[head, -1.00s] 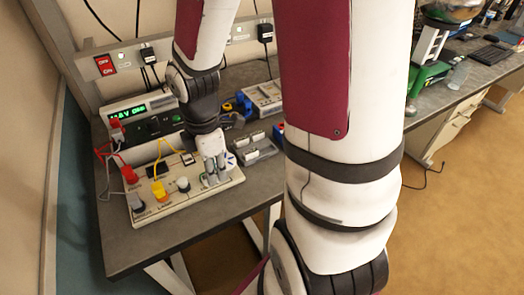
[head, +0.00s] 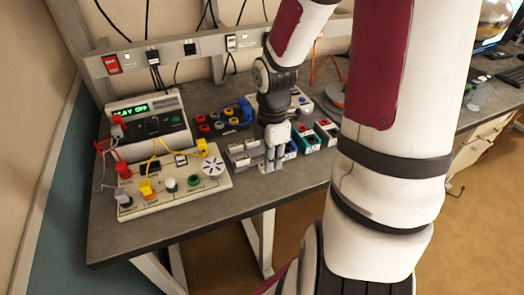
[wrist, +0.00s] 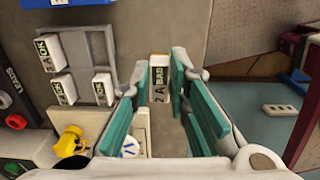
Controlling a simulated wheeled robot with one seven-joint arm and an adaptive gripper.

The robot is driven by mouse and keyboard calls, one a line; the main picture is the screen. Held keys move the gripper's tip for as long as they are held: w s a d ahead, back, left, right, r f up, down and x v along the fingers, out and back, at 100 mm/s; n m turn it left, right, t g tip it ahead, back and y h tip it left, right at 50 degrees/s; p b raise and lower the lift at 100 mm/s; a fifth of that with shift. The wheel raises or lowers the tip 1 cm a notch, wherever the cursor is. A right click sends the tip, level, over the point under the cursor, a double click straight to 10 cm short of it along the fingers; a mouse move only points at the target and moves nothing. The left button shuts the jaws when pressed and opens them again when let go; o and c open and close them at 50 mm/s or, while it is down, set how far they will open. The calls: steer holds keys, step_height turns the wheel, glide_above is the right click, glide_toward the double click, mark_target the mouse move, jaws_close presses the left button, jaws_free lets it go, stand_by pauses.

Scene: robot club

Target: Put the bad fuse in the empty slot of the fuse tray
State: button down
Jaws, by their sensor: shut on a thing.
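The bad fuse (wrist: 159,82), a small pale block labelled "2A BAD", is between the fingertips of my gripper (wrist: 158,70) in the wrist view. My gripper is shut on it. The grey fuse tray (wrist: 84,36) is at the upper left there, apart from the held fuse. Several white fuses marked "OK" (wrist: 63,89) sit in it, and its upper right part looks empty. In the head view my gripper (head: 271,163) points down just right of the fuse tray (head: 237,150); the held fuse is too small to make out there.
A white test board (head: 170,195) with knobs and wires lies left, before a power supply with green digits (head: 145,115). Coloured boxes (head: 310,142) stand right of my gripper. The table's front edge (head: 190,232) is close, with bare tabletop along it.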

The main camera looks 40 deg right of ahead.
steer(key=w+d, duration=0.1)
steer(key=w, duration=0.1)
steer(key=w+d, duration=0.1)
steer(key=w, duration=0.2)
steer(key=w+d+f, duration=0.1)
steer(key=w, duration=0.1)
steer(key=shift+w+d+b, duration=0.25)
steer(key=shift+b, duration=0.15)
steer(key=shift+f, duration=1.6)
steer(key=shift+f, duration=0.15)
steer(key=c, duration=1.5)
jaws_free()
steer(key=shift+c, duration=0.2)
